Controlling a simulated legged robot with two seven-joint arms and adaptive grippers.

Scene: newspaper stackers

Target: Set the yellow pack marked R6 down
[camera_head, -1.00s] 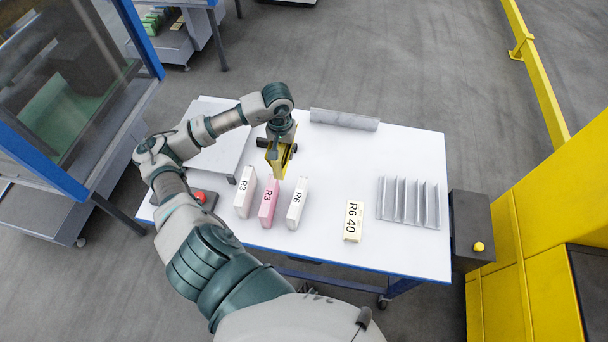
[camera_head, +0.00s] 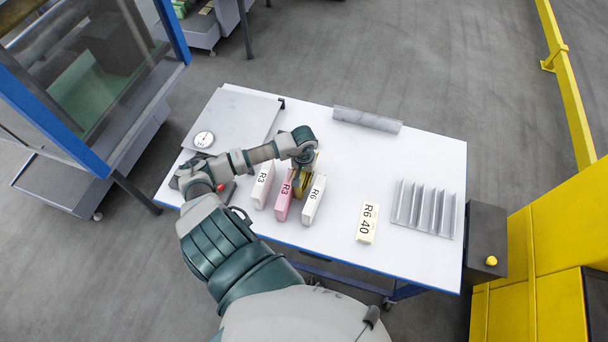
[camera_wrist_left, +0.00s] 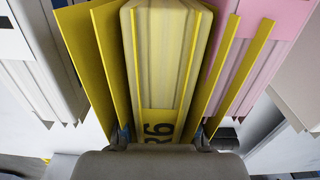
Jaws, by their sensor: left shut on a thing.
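My left gripper (camera_head: 302,168) is shut on the yellow pack (camera_wrist_left: 160,60), which shows the mark R6 at its lower edge in the left wrist view. The yellow finger plates lie along both sides of it. In the head view the yellow pack (camera_head: 300,187) is mostly hidden under the gripper, in the row between the pink R3 pack (camera_head: 284,203) and the white R6 pack (camera_head: 313,204). I cannot tell whether its bottom touches the white table (camera_head: 345,262). My right gripper is not in view.
A white R3 pack (camera_head: 262,186) stands left of the pink one. A grey tube (camera_head: 366,120) and a scale (camera_head: 228,125) are at the back.

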